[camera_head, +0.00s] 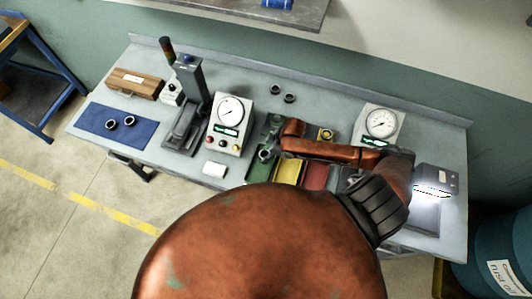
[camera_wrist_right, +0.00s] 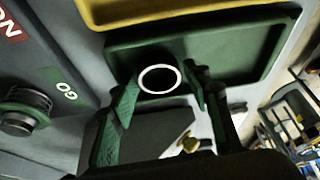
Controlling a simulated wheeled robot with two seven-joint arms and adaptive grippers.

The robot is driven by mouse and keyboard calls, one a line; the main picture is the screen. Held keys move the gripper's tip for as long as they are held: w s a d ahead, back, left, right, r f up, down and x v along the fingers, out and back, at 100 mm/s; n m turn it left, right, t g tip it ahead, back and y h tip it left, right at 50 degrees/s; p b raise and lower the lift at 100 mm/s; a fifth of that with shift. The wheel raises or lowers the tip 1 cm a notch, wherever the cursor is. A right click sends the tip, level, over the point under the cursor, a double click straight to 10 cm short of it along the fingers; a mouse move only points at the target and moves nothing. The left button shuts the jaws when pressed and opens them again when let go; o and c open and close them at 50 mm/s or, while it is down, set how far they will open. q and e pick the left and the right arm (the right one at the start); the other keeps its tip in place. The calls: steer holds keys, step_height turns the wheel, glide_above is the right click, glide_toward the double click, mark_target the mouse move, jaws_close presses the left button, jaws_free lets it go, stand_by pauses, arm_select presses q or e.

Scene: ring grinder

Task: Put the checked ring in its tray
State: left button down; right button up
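A dark ring with a bright rim (camera_wrist_right: 160,78) sits between the fingertips of my right gripper (camera_wrist_right: 162,82) in the right wrist view. Both fingers appear to touch its sides. The green tray (camera_wrist_right: 235,65) lies behind and under the ring; the exact height of the ring above its floor is hard to tell. In the head view the ring (camera_head: 264,155) shows at the green tray (camera_head: 262,174), with my right arm stretched over the trays. My left gripper is not in view.
A yellow tray (camera_head: 287,171) and red tray (camera_head: 315,177) stand beside the green one. A gauge box (camera_head: 231,122) stands close left. Two rings (camera_head: 129,121) lie on a blue mat (camera_head: 96,117); two more (camera_head: 289,98) stand at the back. A lit machine (camera_head: 436,180) is at right.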

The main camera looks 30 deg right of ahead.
steer(key=shift+r, duration=0.1)
steer(key=v, duration=1.2)
steer(key=shift+b, duration=0.35)
